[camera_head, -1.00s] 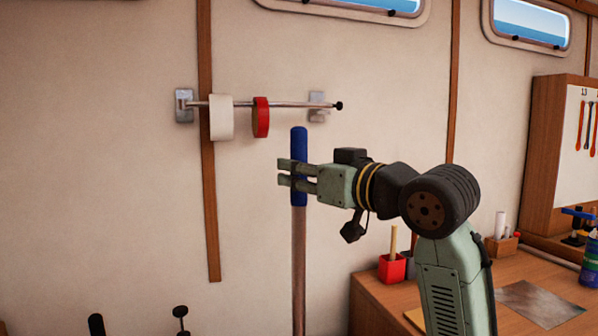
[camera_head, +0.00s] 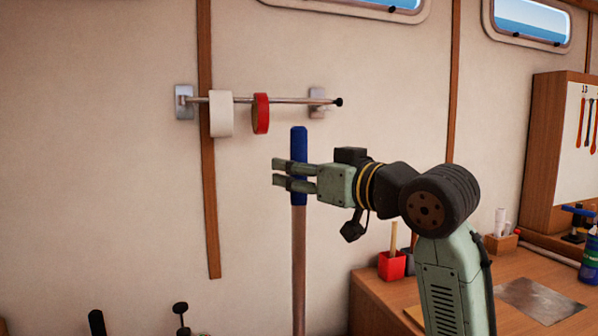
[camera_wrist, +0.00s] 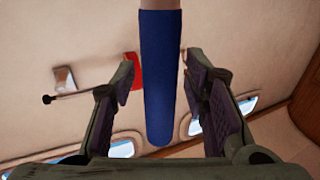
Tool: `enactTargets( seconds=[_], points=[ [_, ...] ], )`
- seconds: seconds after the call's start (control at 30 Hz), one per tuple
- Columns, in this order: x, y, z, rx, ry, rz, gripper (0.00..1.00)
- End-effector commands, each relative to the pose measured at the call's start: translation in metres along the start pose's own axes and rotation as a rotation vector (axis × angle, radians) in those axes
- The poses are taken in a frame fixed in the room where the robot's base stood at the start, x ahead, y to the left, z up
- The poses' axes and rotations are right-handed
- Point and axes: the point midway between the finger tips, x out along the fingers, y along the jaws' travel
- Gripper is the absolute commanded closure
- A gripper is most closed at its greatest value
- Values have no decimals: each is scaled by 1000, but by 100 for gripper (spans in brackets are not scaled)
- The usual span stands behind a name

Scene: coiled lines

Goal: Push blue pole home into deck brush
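The pole stands upright in the head view, with a blue grip (camera_head: 299,146) at its top and a wooden shaft (camera_head: 299,262) below. Its lower end is below the picture, and the deck brush is not in view. My gripper (camera_head: 284,174) reaches in from the right at the lower part of the blue grip. In the wrist view the blue grip (camera_wrist: 160,80) is between the two fingers of my gripper (camera_wrist: 164,88). Gaps show on both sides, so the fingers are open around it.
A wall rail (camera_head: 285,99) behind carries a white roll (camera_head: 221,114) and a red roll (camera_head: 261,114). A wooden bench (camera_head: 380,300) at the right holds a red cup (camera_head: 391,267) and a metal sheet (camera_head: 540,301). Dark knobs (camera_head: 181,308) show at the lower left.

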Motion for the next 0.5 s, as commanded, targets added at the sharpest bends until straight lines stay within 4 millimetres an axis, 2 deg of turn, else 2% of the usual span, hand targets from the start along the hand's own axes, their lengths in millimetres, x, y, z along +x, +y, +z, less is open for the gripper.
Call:
enactTargets(
  seconds=[0.33,0.5],
  points=[
    [-1,0,0,0,-1,0,55],
    [-20,1,0,1,1,2,55]
  ],
)
